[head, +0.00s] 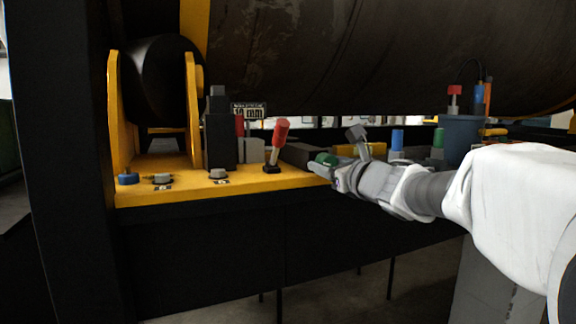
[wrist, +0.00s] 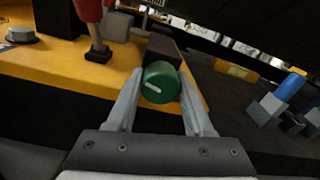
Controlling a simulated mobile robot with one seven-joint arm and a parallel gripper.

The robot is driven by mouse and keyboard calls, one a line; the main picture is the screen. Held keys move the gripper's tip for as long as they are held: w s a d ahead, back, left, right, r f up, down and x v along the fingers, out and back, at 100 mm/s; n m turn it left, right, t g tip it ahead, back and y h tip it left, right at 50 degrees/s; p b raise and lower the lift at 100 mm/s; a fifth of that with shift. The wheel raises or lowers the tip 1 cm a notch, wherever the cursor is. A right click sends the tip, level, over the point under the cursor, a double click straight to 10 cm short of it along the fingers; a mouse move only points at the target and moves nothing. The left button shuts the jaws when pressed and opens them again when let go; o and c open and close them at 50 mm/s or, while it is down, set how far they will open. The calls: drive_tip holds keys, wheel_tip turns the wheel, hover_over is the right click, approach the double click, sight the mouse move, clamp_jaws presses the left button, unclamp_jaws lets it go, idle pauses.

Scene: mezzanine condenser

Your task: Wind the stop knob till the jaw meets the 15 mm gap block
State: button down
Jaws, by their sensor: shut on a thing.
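The green stop knob (wrist: 161,82), with a white pointer line, sits at the front right end of the yellow bench, before a dark block (wrist: 163,48). My gripper (wrist: 160,95) has one finger on each side of the knob and is shut on it. In the head view the knob (head: 326,158) shows just past the tip of my gripper (head: 335,170). Grey blocks (head: 251,150) stand under a small sign (head: 248,110) ending in "mm". I cannot tell which is the gap block, or whether the jaw touches it.
A red-handled lever (head: 279,132) stands left of the knob on the yellow bench (head: 200,188). Further left are a black post (head: 220,140), grey buttons (head: 163,179) and a blue knob (head: 127,179). A blue-grey bin (head: 462,135) of tools stands at right.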

drive_tip(key=m, duration=0.4)
drive_tip(key=shift+m+p, duration=0.45)
drive_tip(key=shift+m, duration=1.05)
drive_tip(key=c, duration=0.6)
unclamp_jaws()
drive_tip(key=p+v, duration=0.1)
drive_tip(key=v, duration=1.6)
drive_tip(key=shift+s+d+r+p, duration=0.1)
drive_tip(key=shift+s+r+p, duration=0.1)
drive_tip(key=shift+p, duration=0.15)
